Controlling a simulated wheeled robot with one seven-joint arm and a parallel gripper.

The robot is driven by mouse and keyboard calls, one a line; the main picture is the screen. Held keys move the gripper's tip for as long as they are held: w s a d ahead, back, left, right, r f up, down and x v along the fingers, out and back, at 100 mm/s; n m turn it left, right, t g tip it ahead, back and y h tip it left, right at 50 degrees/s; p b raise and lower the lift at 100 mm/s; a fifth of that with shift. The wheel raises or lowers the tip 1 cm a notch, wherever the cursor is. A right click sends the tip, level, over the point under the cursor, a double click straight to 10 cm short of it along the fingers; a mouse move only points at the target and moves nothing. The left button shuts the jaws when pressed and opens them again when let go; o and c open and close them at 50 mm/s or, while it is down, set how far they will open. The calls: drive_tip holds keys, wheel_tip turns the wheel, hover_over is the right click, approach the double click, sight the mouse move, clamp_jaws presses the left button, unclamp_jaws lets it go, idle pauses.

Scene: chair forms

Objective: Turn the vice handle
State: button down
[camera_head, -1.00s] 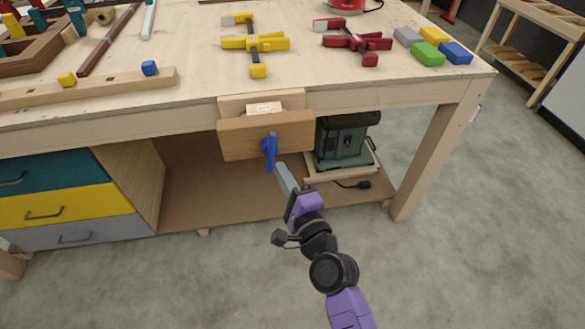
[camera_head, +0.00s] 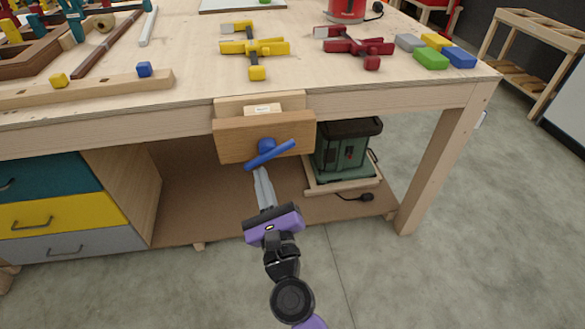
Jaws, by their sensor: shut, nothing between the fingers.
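The blue vice handle (camera_head: 271,153) sits on the front of the wooden vice jaw (camera_head: 232,141) at the bench's front edge. Its bar is tilted, with the right end higher than the left. My gripper (camera_head: 260,171) is shut, with its grey fingers together and nothing held. The fingertips are just below the left end of the bar. Whether they touch it cannot be told. A small pale block (camera_head: 263,110) shows at the top of the vice, between the jaw and the bench.
The wooden workbench (camera_head: 190,88) carries a yellow clamp (camera_head: 254,47), a red clamp (camera_head: 355,44) and several coloured blocks (camera_head: 431,58). Below are drawers (camera_head: 52,211) at left and a green machine (camera_head: 340,150) on the shelf. The floor in front is clear.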

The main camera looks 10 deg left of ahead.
drive_tip(key=m, duration=0.2)
drive_tip(key=a+m+h, duration=0.1)
drive_tip(key=shift+s+r+m+t+b, duration=0.15)
drive_tip(key=shift+r+m+t+b, duration=0.15)
drive_tip(key=shift+r+b, duration=0.1)
drive_tip(key=m, duration=0.1)
drive_tip(key=m+h, duration=0.1)
drive_tip(key=r+m, duration=0.1)
drive_tip(key=shift+s+a+m, duration=0.1)
drive_tip(key=shift+a+m, duration=0.25)
drive_tip(key=shift+m, duration=0.05)
drive_tip(key=shift+r+t+h, duration=0.2)
drive_tip(key=shift+t+h, duration=0.1)
drive_tip(key=shift+h, duration=0.1)
drive_tip(key=shift+a+r, duration=0.1)
